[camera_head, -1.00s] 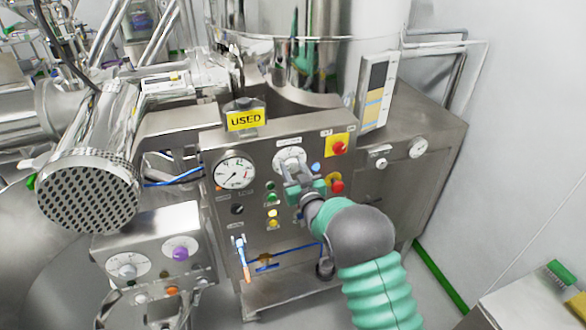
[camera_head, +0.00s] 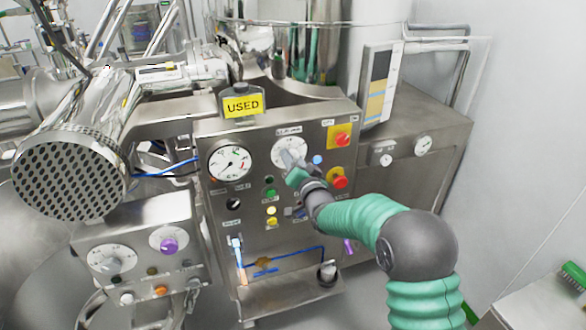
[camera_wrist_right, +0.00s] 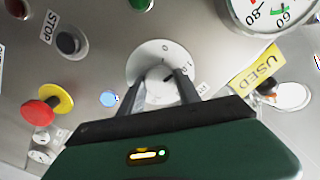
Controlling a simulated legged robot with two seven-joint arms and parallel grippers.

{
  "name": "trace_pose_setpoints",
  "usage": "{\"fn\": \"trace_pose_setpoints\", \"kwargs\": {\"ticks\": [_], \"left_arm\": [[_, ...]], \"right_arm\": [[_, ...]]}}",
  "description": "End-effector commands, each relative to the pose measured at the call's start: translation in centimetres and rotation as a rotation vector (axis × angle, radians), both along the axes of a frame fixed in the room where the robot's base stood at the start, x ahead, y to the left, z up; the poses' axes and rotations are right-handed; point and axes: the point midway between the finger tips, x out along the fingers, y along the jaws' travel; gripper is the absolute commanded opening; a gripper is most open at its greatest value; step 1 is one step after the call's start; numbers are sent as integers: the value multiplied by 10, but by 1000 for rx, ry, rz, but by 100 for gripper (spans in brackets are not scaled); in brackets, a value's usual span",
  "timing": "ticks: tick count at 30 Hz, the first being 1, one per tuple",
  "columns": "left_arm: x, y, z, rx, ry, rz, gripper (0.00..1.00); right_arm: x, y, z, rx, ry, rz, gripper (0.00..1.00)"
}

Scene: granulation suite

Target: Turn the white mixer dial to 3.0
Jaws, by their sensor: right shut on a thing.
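The white mixer dial (camera_head: 281,148) is a round disc on the steel control panel, right of the pressure gauge. My right gripper (camera_head: 292,160) reaches the dial from below right. In the right wrist view its fingers (camera_wrist_right: 160,82) stand on either side of the dial's centre knob, shut on it. The fingers hide the lower part of the dial. My left gripper is not in view.
A pressure gauge (camera_head: 229,164) sits left of the dial. Red buttons on yellow plates (camera_head: 341,137) sit to its right. Small coloured buttons (camera_head: 271,194) lie below. A yellow USED sign (camera_head: 243,106) stands above. A separate panel with a purple knob (camera_head: 168,246) is lower left.

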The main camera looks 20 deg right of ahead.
Motion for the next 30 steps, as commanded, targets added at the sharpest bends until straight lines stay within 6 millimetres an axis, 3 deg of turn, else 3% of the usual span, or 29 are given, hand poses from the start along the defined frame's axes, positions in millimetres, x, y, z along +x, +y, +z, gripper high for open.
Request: {"fn": "trace_pose_setpoints", "kwargs": {"ticks": [1,6,30], "left_arm": [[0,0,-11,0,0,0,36],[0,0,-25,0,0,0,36],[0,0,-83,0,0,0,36]], "right_arm": [[-1,-2,-9,44,8,-3,0],[-1,-3,-9,205,15,-4,0],[0,-3,-11,966,45,-8,0]]}}
